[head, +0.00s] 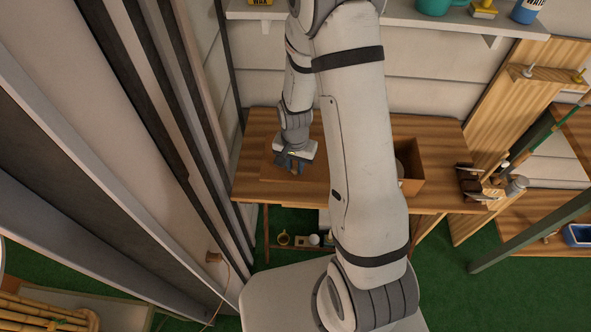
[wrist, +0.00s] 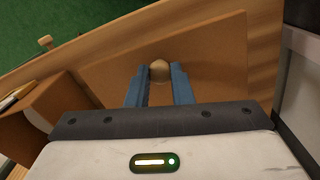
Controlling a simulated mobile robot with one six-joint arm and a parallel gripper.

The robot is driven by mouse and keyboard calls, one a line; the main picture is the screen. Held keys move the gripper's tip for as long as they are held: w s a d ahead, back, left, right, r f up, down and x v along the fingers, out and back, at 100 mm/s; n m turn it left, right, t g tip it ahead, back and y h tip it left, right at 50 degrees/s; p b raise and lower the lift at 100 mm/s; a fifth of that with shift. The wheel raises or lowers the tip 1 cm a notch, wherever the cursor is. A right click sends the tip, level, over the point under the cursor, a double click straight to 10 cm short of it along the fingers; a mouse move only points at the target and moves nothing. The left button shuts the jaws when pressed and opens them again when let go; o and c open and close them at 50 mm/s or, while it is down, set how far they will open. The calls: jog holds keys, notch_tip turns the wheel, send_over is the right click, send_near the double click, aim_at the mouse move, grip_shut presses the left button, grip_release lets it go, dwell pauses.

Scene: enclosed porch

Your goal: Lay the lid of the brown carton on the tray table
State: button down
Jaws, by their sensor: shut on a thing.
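My gripper (head: 291,158) is shut on the round knob (wrist: 159,70) of a flat brown lid, its blue fingers on either side of the knob. The lid (wrist: 215,50) lies level over the left part of the wooden table (head: 445,135); I cannot tell whether it touches the top or hangs just above it. The brown carton (head: 412,158) stands open on the same table, to the right of my arm, with a pale thing partly seen inside. My arm hides part of the carton and the table's middle. The carton also shows at the left of the wrist view (wrist: 62,108).
A dark tool-like object (head: 472,186) sits at the table's right end. A wall with dark posts stands close on the left.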

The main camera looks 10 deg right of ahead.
aim_at(295, 176)
jog(key=shift+f+p, duration=0.4)
jog(key=shift+f, duration=2.1)
jog(key=shift+f, duration=0.2)
jog(key=c, duration=1.3)
grip_release()
jog(key=shift+r, duration=0.1)
